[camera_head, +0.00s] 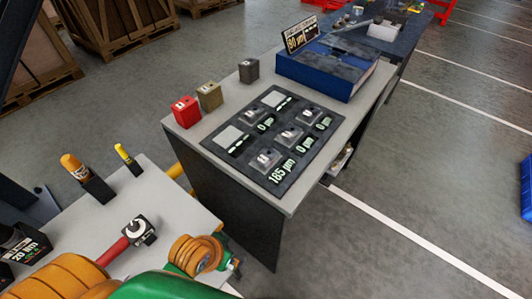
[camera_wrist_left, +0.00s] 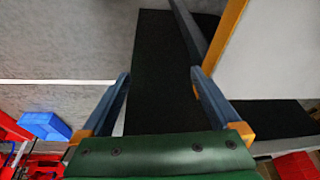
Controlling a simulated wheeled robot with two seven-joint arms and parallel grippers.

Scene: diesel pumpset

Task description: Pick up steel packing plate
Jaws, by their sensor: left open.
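In the head view, a black mat (camera_head: 240,152) lies on the grey table. Two pale flat square plates, one near (camera_head: 230,136) and one farther (camera_head: 273,98), lie along its left side. Three small grey blocks lie along its right side: near (camera_head: 263,160), middle (camera_head: 288,136) and far (camera_head: 308,116). I cannot tell which is the steel packing plate. My left gripper (camera_wrist_left: 160,85) is open and empty in the left wrist view, with floor and dark panels beyond its fingers. In the head view its fingers are not clear. My right gripper is not in view.
A red block (camera_head: 187,112), an olive block (camera_head: 209,96) and a dark block (camera_head: 249,71) stand along the table's left edge. A blue box (camera_head: 323,74) stands at the back. A nearer table (camera_head: 165,208) holds a red-handled tool (camera_head: 125,242).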

